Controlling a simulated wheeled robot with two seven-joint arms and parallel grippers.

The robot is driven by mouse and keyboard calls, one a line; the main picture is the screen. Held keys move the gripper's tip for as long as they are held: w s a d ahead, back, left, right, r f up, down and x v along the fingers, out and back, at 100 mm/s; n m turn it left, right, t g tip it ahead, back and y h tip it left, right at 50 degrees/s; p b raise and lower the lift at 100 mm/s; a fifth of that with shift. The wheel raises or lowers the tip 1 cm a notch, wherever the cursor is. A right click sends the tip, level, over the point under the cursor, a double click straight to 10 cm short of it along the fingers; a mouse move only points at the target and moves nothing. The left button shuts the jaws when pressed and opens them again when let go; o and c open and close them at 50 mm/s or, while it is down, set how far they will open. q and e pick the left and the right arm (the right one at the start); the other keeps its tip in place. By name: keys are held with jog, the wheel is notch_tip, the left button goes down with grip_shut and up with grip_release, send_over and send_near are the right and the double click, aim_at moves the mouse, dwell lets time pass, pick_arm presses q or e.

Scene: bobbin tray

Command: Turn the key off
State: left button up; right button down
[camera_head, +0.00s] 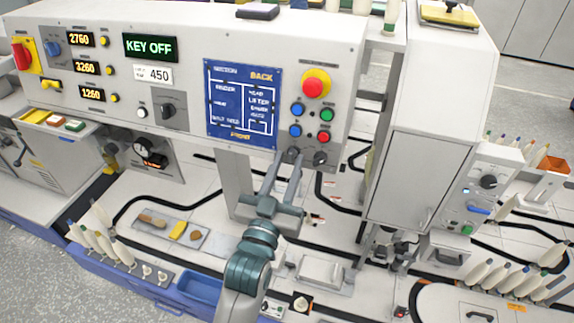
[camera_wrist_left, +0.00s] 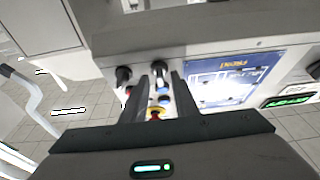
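The green-lettered display (camera_head: 150,47) on the control panel reads KEY OFF. Two small dark knob-like switches sit on the panel's lower edge, right of the blue screen: the left one (camera_head: 292,155) and the right one (camera_head: 320,158). I cannot tell for sure which is the key. My left gripper (camera_head: 283,163) is open, its fingers pointing up at the left switch. In the left wrist view that switch (camera_wrist_left: 161,69) shows beyond and between the fingertips of my gripper (camera_wrist_left: 162,85); the other switch (camera_wrist_left: 123,76) is outside them. I see no firm grip. My right gripper is not in view.
The blue screen (camera_head: 240,104), a red emergency button (camera_head: 315,84) and several coloured buttons are close above the gripper. A grey cabinet (camera_head: 425,165) stands to the right. Below are a tray of tools (camera_head: 172,231), white bobbins and black cables.

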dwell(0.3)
pick_arm(q)
jog(key=b+v, duration=0.5)
jog(key=v, duration=1.2)
jog(key=shift+s+b, duration=0.2)
jog(key=shift+b, duration=0.2)
jog(key=shift+f, duration=0.15)
